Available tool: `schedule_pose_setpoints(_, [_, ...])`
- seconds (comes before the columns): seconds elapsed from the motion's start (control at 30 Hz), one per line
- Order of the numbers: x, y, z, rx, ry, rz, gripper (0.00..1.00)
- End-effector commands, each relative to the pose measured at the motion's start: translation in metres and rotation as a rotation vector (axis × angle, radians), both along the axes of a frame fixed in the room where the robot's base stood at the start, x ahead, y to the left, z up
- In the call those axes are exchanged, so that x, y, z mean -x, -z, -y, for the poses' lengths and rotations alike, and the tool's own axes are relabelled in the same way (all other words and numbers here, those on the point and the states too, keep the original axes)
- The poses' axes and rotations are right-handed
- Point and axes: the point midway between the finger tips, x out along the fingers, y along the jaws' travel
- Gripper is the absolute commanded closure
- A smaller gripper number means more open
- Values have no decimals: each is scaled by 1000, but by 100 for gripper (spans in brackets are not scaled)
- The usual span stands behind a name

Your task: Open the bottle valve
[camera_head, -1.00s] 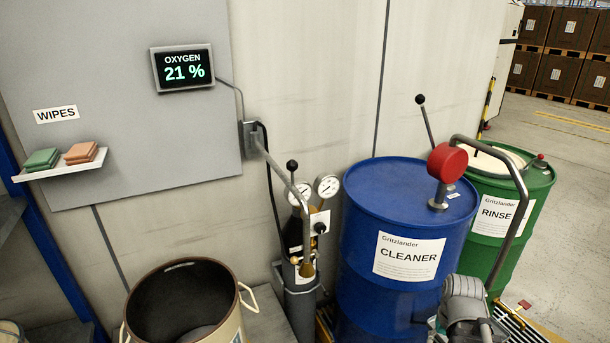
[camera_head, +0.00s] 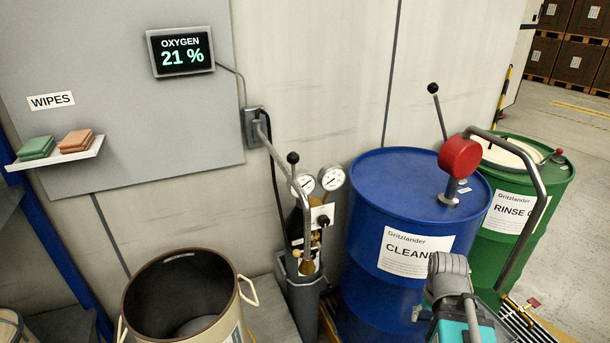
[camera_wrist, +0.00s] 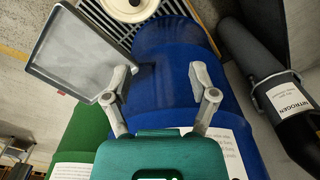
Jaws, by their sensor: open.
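My gripper (camera_wrist: 162,75) is open and empty over the blue drum, apart from the bottle. Its fingers are not clearly visible in the head view.
The blue CLEANER drum (camera_head: 385,215) with a red pump head (camera_head: 460,159) stands right of the bottle. The green RINSE drum (camera_head: 535,178) is behind it. An open cream barrel (camera_head: 237,318) stands left. A grey tray (camera_wrist: 85,50) is near my left finger.

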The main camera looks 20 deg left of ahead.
Motion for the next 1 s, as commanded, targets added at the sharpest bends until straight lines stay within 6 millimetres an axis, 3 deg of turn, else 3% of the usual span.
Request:
schedule_pose_setpoints(0.23, [-12,-22,-6,-9,-52,-1,4])
schedule_pose_setpoints(0.37, [-24,-44,-20,-19,-104,-2,4])
schedule_pose_setpoints(1.0, [-96,-168,-68,-85,-496,5,4])
